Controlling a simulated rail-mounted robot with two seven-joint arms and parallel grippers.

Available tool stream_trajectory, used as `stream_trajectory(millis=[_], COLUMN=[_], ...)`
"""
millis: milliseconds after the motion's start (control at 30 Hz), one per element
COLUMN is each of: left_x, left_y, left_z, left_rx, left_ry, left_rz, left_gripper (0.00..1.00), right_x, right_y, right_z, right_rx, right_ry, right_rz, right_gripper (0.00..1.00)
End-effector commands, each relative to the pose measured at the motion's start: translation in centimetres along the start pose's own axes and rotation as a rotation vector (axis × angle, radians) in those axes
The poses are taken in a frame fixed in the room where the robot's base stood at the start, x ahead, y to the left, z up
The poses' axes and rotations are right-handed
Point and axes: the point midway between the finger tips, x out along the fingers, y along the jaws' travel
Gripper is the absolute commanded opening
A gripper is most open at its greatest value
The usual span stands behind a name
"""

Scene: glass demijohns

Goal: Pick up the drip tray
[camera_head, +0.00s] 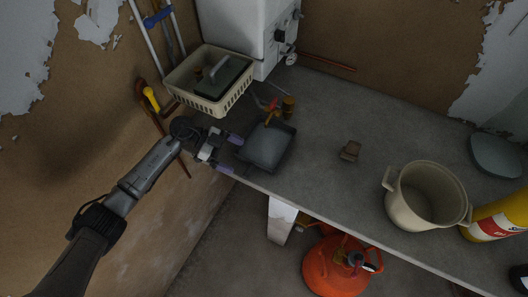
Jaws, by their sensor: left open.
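The drip tray appears to be the dark grey, shallow square tray (266,147) on the grey bench top, near the bench's front left edge. My left gripper (232,154) comes in from the left with its two purple-tipped fingers spread apart. The fingers point at the tray's left side, and nothing shows between them. I cannot tell whether a fingertip touches the tray. My right gripper is out of view.
A cream basket (172,84) and a white appliance (232,25) stand behind the tray. A small tap (272,112) and brown cork-like piece (289,104) lie close behind it. Bench between is clear.

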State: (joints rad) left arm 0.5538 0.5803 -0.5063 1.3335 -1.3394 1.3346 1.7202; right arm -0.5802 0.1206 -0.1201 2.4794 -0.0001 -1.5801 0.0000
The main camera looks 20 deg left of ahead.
Motion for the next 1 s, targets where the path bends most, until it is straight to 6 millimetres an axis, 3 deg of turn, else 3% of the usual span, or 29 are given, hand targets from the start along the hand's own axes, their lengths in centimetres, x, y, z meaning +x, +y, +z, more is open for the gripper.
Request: stream_trajectory(millis=[167,700,1000], left_x=[0.3,6.1,7.0], left_y=[0.1,0.7,0.7], left_z=[0.8,1.3,1.4], left_rx=[-0.026,-0.026,-0.025], left_ry=[-0.037,-0.034,-0.037], left_rz=[0.033,0.033,0.032], left_gripper=[0.98,0.98,0.98], right_x=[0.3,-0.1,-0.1], right_y=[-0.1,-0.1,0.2], right_z=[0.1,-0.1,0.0], right_rx=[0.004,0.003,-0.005], right_ry=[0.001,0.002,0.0], right_rz=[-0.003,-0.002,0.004], right_gripper=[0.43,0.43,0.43])
